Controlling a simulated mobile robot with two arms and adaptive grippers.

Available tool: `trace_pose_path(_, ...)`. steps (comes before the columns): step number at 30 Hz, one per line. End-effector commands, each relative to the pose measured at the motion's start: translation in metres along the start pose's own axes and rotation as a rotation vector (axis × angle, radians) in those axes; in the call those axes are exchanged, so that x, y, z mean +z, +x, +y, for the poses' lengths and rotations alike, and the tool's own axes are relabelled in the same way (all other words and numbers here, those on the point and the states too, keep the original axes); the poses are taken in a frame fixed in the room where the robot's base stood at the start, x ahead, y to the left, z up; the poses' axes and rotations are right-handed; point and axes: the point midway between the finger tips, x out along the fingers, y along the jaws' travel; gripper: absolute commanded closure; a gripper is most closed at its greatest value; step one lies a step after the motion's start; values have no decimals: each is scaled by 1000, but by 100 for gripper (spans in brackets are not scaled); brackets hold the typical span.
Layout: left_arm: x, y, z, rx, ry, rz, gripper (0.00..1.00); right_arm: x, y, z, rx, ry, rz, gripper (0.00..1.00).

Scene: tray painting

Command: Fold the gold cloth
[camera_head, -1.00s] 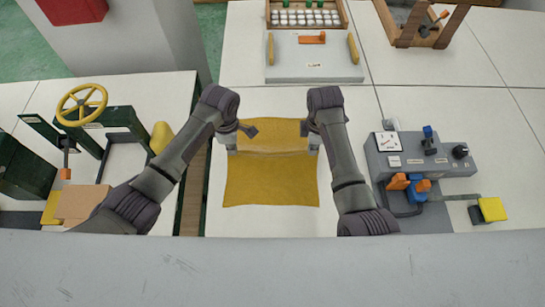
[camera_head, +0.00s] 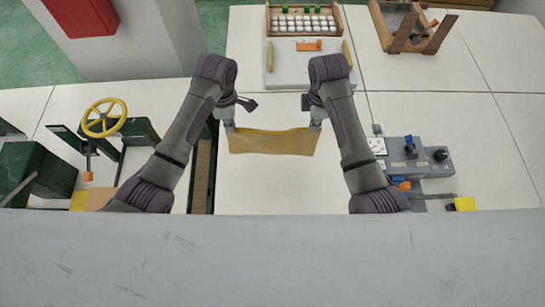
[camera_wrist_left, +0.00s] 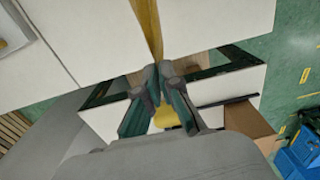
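The gold cloth (camera_head: 272,142) is stretched between my two grippers in the head view, as a short band with a slightly sagging top edge. My left gripper (camera_head: 229,126) is shut on its left end, and my right gripper (camera_head: 316,124) is at its right end and appears shut on it. In the left wrist view the closed fingers of my left gripper (camera_wrist_left: 160,72) pinch the cloth, which shows edge-on as a narrow yellow strip (camera_wrist_left: 147,22). I cannot tell whether the lower edge touches the table.
The white table (camera_head: 275,190) is clear in front of the cloth. A grey board (camera_head: 310,75) and a bottle rack (camera_head: 302,22) stand behind. A grey control box (camera_head: 425,155) is at right. A yellow handwheel (camera_head: 104,118) is at left, across a gap.

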Motion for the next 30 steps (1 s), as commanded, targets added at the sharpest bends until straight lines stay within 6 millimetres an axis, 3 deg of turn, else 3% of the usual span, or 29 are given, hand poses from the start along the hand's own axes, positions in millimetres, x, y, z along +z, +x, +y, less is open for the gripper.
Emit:
trace_pose_path(6, 0, -14, 0, 1, 0, -1, 100, 0, -14, 0, -1, 1, 0, 100)
trace_pose_path(23, 0, -14, 1, 1, 0, 0, 100, 0, -14, 0, 0, 1, 0, 100)
trace_pose_path(26, 1, -12, 5, 6, -1, -1, 100, 0, -12, 5, 7, 1, 0, 100)
trace_pose_path(30, 1, -7, 26, 32, -1, 0, 100, 1, -7, 26, 33, 1, -2, 100)
